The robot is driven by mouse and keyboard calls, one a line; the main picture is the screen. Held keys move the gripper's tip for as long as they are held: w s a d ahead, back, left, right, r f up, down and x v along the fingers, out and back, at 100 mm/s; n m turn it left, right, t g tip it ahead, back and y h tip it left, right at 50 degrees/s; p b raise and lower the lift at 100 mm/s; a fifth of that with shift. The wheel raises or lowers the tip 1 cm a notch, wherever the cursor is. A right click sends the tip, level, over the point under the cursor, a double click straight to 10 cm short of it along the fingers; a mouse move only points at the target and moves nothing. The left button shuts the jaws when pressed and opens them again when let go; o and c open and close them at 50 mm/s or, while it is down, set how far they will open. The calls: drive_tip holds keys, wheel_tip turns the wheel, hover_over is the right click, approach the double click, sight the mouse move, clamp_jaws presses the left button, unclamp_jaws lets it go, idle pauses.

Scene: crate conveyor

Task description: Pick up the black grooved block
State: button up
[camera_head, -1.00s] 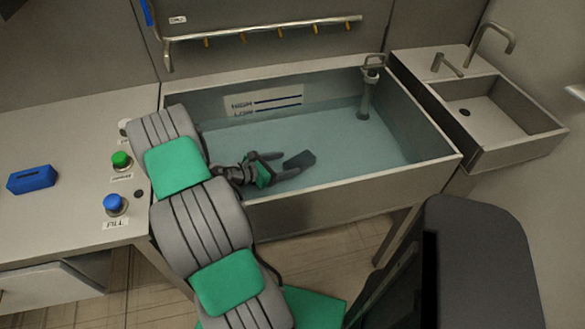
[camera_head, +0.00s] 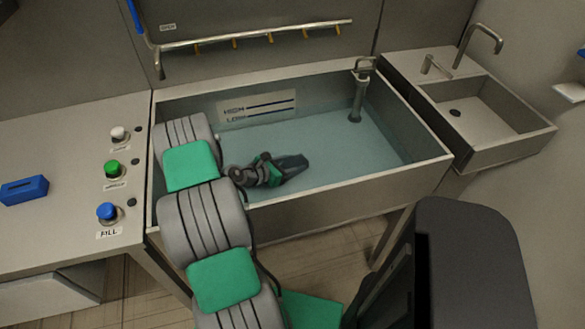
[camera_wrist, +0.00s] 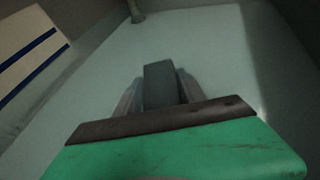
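The black grooved block (camera_head: 293,165) is a dark, long piece in the shallow water of the basin; its grooves cannot be made out. In the wrist view the block (camera_wrist: 160,85) stands between the two fingers of my gripper (camera_wrist: 161,88), with no clear gap on either side. In the head view my gripper (camera_head: 276,168) is low in the basin, and its fingers lie close along the block. It looks shut on the block. The gripper hides the near end of the block, and whether the block touches the basin floor cannot be told.
The water basin (camera_head: 350,187) has raised walls around my gripper. A standpipe (camera_head: 357,98) rises at its back right, and a level label (camera_head: 257,107) is on the back wall. A sink (camera_head: 483,118) is at the right. A counter with buttons (camera_head: 112,168) and a blue box (camera_head: 24,190) is at left.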

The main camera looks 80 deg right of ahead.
clamp_jaws()
drive_tip(key=shift+r, duration=0.1)
idle(0.4)
